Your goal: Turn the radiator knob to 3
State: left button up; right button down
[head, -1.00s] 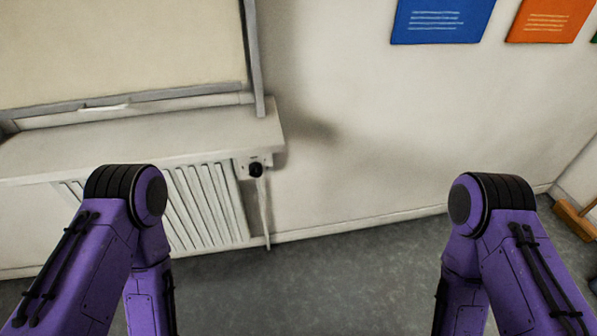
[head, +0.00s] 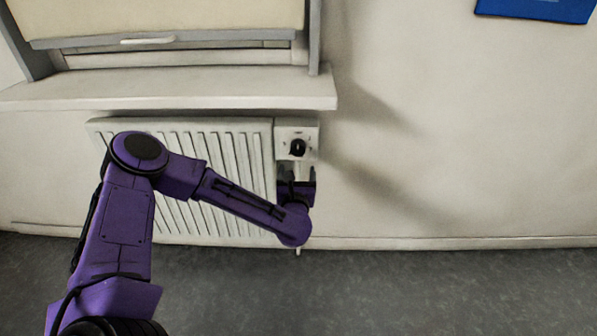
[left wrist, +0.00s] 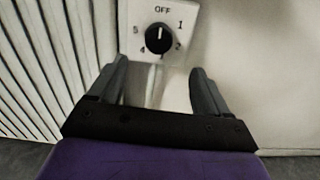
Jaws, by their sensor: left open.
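The black round radiator knob (head: 298,147) sits on a white plate (head: 311,130) at the radiator's right end. In the left wrist view the knob (left wrist: 158,40) has a light pointer mark that points up to OFF. The plate reads 1 and 2 on the right, 4 and 5 on the left; the spot for 3 at the bottom is not readable. My left gripper (head: 297,174) is just below the knob. In the left wrist view its two grey fingers (left wrist: 160,70) are spread apart with nothing between them, short of the knob. My right gripper is not in view.
The white ribbed radiator (head: 250,160) is left of the knob, under a window sill (head: 200,88) that juts out above. Bare wall (head: 450,150) lies to the right. Grey floor (head: 420,290) is clear below.

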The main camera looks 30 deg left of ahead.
aim_at(298, 150)
pick_arm(q)
jog(key=x, duration=1)
jog(key=shift+w+a+r, duration=0.2)
jog(key=shift+a+r, duration=0.05)
jog(key=c, duration=1)
